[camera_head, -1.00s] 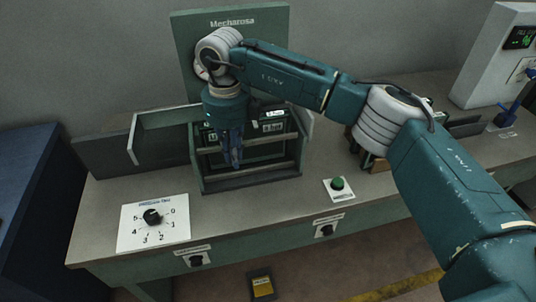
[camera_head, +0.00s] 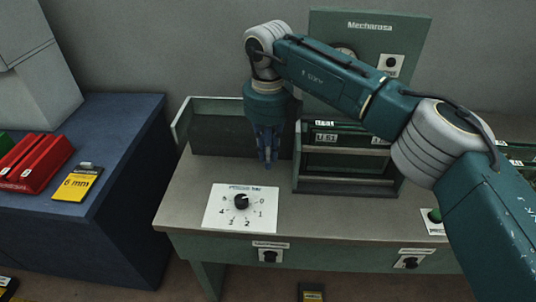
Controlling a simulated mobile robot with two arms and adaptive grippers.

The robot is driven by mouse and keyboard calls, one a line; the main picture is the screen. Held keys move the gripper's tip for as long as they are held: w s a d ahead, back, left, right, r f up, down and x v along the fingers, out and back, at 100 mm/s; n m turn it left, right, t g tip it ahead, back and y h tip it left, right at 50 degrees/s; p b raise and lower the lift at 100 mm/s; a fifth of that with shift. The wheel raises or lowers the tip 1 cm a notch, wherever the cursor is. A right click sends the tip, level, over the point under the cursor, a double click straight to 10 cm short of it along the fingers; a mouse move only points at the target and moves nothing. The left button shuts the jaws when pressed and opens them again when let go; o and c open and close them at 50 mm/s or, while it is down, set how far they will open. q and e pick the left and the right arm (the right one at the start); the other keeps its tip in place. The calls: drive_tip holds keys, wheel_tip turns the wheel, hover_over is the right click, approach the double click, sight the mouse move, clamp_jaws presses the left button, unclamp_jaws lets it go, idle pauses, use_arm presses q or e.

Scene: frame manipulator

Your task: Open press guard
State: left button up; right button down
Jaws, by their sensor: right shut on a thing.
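The press guard (camera_head: 182,120), a pale green frame, stands on the left part of the bench in the head view. It sits mostly left of the dark green press frame (camera_head: 345,187), whose front is largely uncovered. My right gripper (camera_head: 267,160) points down in front of the guard's right part, left of the press frame. It is shut on the guard, apparently at a handle, but the fingers hide the grip. The press board labelled Mecharosa (camera_head: 370,25) rises behind, partly covered by my right arm. My left gripper is not in view.
A dial on a white plate (camera_head: 222,208) lies at the bench front, and a green button (camera_head: 434,215) is at right. A blue cabinet (camera_head: 120,150) at left bears a red bin (camera_head: 40,165) and a yellow-black box (camera_head: 77,184). Bench room is clear around the dial.

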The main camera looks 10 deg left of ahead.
drive_tip(key=c, duration=1.7)
unclamp_jaws()
drive_tip(key=shift+d, duration=0.1)
drive_tip(key=shift+r, duration=0.2)
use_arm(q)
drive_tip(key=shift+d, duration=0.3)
use_arm(e)
wheel_tip(320, 180, up, 12)
drive_tip(key=shift+f, duration=0.15)
